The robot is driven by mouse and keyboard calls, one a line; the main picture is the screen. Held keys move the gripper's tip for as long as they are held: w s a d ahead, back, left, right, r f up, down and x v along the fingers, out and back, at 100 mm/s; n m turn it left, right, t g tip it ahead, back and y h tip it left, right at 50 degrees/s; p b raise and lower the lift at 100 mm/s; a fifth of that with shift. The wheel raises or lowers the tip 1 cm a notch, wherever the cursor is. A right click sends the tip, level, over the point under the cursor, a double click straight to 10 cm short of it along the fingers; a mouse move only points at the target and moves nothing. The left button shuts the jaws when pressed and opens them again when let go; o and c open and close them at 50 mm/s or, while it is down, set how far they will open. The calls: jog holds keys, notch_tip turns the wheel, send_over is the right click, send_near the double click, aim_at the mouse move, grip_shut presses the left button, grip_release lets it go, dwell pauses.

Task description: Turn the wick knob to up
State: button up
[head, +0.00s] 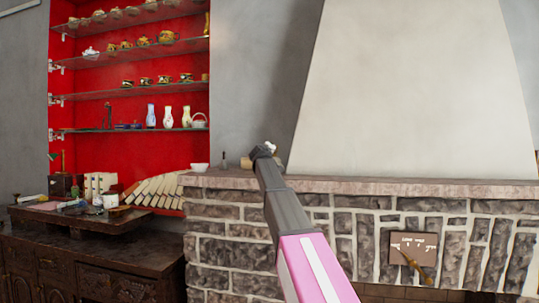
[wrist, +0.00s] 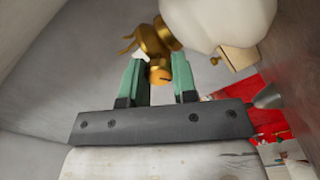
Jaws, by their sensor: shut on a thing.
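In the wrist view, a brass lamp (wrist: 153,38) with a rounded white shade (wrist: 225,20) stands just beyond my gripper (wrist: 158,66). A small round brass wick knob (wrist: 160,76) juts from the lamp between the two green fingers. My gripper is shut on this knob, one finger at each side. In the head view, my gripper (head: 266,151) is at the stone mantel, and my arm hides most of the lamp. The knob is not visible there. I cannot tell the knob's turn position.
The stone mantel (head: 420,185) runs below the pale chimney hood (head: 420,90). A white bowl (head: 199,167) sits on its left end. A panel with a lever (head: 412,249) is on the stone front. Red shelves (head: 120,75) with teapots and a dark cabinet (head: 90,265) stand at left.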

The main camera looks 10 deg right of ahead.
jog(key=shift+f, duration=0.1)
jog(key=o, duration=0.9)
jog(key=shift+s, duration=0.1)
jog(key=v, duration=1)
jog(key=shift+s+a, duration=0.15)
jog(key=shift+s, duration=0.1)
